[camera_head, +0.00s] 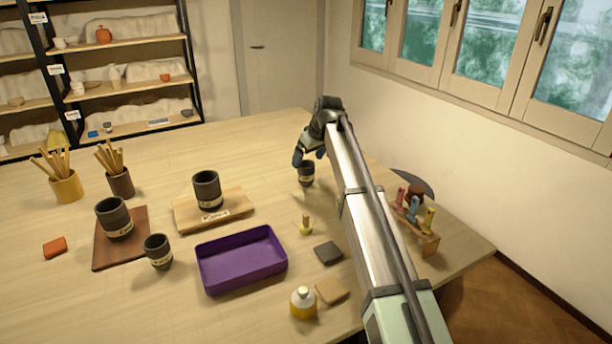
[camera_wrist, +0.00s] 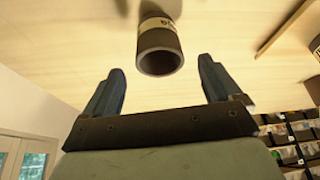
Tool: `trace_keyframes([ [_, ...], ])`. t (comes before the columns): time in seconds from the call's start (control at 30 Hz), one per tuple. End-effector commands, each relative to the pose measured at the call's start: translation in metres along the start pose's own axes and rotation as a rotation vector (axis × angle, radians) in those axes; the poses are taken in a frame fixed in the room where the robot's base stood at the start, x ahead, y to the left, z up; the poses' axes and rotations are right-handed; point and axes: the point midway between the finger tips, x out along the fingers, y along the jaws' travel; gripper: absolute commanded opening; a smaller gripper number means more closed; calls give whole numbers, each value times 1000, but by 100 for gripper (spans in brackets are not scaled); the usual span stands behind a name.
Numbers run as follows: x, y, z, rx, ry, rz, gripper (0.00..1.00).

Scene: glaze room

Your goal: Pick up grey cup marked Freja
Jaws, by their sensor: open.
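A dark grey cup (camera_head: 306,176) stands upright on the table just below my gripper (camera_head: 309,156), partly covered by it. It has a pale label band, but I cannot read the name. In the wrist view the same cup (camera_wrist: 160,52) shows its open rim, centred ahead of my gripper (camera_wrist: 161,75). My two blue fingers are open, one on each side of the rim, and do not visibly touch it. Other dark cups stand elsewhere: one on a brown board (camera_head: 114,218), one on a pale wooden board (camera_head: 207,188), and a smaller one (camera_head: 157,252) on the table.
A purple tray (camera_head: 243,284) lies empty in the middle front. A small yellow item (camera_head: 306,226), a dark square (camera_head: 328,253) and a yellow jar (camera_head: 303,303) lie right of it. A tool rack (camera_head: 414,226) stands at the right edge. Behind the cup the table is clear.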

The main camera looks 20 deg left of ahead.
Motion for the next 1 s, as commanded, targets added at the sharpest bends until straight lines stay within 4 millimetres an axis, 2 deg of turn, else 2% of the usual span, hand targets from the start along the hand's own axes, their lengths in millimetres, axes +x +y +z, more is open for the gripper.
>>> trace_keyframes([
  [0.27,16,0,0,0,0,0,91],
  [0.6,56,0,1,0,0,0,91],
  [0.87,58,0,2,0,2,1,91],
  [1.0,58,0,2,0,2,1,78],
])
